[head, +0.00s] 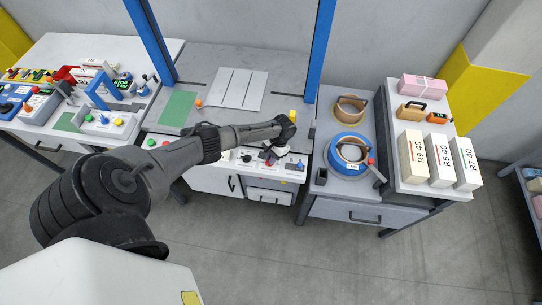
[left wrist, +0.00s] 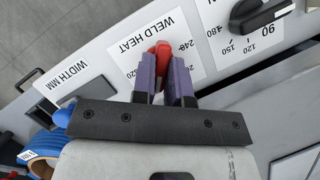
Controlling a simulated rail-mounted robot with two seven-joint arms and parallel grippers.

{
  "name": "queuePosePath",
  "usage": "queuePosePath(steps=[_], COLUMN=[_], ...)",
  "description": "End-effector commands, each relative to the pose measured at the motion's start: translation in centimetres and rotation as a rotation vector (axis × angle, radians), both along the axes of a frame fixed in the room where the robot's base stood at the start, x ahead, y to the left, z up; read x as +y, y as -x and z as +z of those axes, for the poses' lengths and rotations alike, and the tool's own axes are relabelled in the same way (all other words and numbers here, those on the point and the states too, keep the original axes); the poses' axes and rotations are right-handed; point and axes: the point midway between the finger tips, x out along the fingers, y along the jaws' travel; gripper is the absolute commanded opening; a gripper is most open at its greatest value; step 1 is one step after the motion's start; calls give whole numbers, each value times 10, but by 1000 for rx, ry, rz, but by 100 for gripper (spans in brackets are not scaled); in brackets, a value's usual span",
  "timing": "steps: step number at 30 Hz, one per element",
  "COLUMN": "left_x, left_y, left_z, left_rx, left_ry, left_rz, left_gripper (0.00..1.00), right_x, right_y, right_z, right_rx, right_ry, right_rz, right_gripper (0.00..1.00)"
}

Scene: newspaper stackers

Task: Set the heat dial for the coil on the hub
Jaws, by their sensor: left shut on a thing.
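The heat dial is a red knob (left wrist: 163,50) on a white plate marked WELD HEAT (left wrist: 158,32) in the left wrist view. Numbers around 240 show beside the knob, but the fingers cover part of the scale and I cannot read the exact setting. My left gripper (left wrist: 164,72) has its purple fingers shut on the knob, one on each side. In the head view my left gripper (head: 272,157) is at the front panel of the middle bench. My right gripper is not in view.
A black dial (left wrist: 262,14) with a numbered scale sits right of the red knob in the wrist view. A WIDTH MM plate (left wrist: 72,75) is to its left. Boxes (head: 412,155) stand on the far right bench. The floor in front (head: 330,250) is clear.

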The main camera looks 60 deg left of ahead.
Motion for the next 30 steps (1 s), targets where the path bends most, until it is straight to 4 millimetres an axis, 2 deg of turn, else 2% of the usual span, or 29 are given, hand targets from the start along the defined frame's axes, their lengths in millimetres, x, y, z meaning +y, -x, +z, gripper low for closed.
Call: queuePosePath(steps=[1, 10, 26, 27, 30], left_x=[0, 0, 1, 1, 1], left_y=[4, 4, 5, 5, 5], left_z=[-5, -6, -7, -7, -7], left_rx=[5, 5, 7, 7, 6], left_ry=[-3, -5, -6, -6, -5], left_rz=[-26, -116, -133, -133, -133], left_gripper=[0, 0, 0, 17, 26], right_x=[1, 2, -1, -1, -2], right_y=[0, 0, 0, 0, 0], right_z=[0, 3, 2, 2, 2], right_rx=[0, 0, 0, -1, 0], right_ry=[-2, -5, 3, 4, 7], right_rz=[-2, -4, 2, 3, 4], right_gripper=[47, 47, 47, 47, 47])
